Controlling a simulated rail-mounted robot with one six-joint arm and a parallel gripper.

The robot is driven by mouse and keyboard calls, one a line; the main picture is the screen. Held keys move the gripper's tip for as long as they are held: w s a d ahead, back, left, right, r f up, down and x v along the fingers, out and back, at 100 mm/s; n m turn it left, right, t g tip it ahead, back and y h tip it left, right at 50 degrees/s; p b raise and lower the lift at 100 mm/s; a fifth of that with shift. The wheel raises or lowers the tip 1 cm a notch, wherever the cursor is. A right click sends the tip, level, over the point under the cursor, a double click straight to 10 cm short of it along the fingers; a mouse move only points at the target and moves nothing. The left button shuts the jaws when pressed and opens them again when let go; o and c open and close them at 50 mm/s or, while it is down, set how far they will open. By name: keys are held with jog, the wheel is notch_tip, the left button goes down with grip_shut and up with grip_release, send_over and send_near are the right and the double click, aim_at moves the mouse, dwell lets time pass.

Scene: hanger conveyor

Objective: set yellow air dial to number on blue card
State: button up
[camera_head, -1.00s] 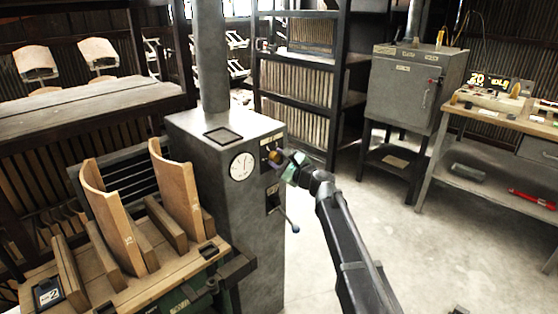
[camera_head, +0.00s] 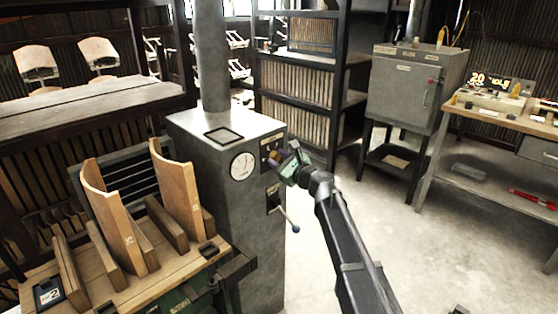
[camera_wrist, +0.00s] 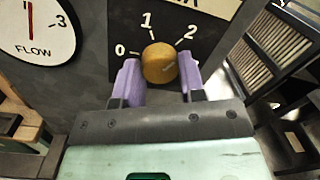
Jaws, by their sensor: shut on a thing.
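The yellow air dial (camera_wrist: 159,64) is a round knob on a dark panel (camera_head: 270,148) marked 0, 1 and 2. In the head view the dial (camera_head: 274,156) is partly hidden by my gripper. In the wrist view my gripper (camera_wrist: 160,82) has its two purple fingers at either side of the dial and is shut on it. A faint mark on the knob seems to slant toward the upper right; its exact setting is hard to read. A small dark card (camera_head: 48,293) with a white 2 lies at the lower left; its blue colour is not clear.
A round gauge (camera_head: 243,166) labelled FLOW in the wrist view is left of the panel. A lever with a blue knob (camera_head: 295,229) sticks out below. Curved wooden pieces (camera_head: 178,201) stand on the bench at left. Open floor lies right of the grey cabinet (camera_head: 220,200).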

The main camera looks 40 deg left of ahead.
jog(key=o, duration=0.9)
jog(key=d, duration=0.7)
jog(key=s+d, duration=0.1)
jog(key=d, duration=0.2)
jog(key=shift+d+f+b, duration=0.3)
jog(key=shift+d, duration=0.1)
